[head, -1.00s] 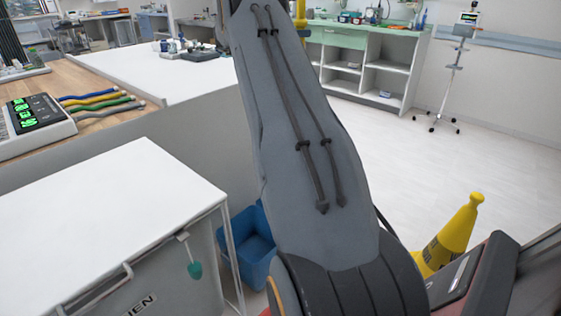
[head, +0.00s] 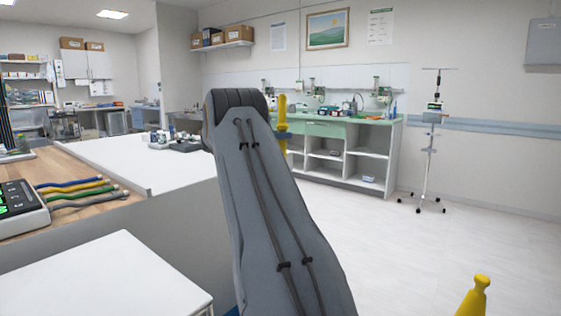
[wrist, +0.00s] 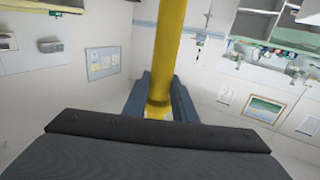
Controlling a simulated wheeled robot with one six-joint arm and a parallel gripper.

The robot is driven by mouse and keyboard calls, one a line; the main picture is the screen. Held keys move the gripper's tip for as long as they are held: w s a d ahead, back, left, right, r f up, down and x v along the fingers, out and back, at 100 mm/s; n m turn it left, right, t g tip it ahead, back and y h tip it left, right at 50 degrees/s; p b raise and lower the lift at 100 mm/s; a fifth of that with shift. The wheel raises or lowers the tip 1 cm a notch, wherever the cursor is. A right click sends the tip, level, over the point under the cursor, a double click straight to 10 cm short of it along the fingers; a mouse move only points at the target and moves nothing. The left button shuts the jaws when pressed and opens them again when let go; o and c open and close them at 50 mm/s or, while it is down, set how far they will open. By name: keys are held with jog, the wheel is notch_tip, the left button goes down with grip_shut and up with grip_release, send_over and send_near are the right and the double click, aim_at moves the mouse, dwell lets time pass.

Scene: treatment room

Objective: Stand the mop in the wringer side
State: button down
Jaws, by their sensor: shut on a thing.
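The mop's yellow handle (head: 282,103) stands near upright beyond the top of my arm in the head view. It also shows in the wrist view as a thick yellow pole (wrist: 169,45) running from the top edge down between the fingers. My gripper (wrist: 160,95) is shut on this handle, with one blue-grey finger on each side. In the head view, part of my gripper (head: 284,134) shows at the handle. The mop's head is hidden or out of view. The wringer cannot be made out in either current view.
A white-topped cabinet (head: 100,285) stands at lower left, beside a wooden counter (head: 85,180) with a device and coloured cables. A yellow cone (head: 474,298) stands at lower right. A green-topped shelf unit (head: 345,150) and a wheeled stand (head: 430,150) are farther back. The pale floor (head: 400,240) between is clear.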

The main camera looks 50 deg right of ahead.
jog(key=shift+f, duration=3.25)
jog(key=c, duration=1.5)
grip_release()
jog(key=shift+o, duration=0.2)
jog(key=shift+w+a, duration=0.1)
jog(key=shift+a, duration=0.05)
jog(key=v, duration=1.1)
jog(key=shift+w+a, duration=0.15)
jog(key=shift+a, duration=0.2)
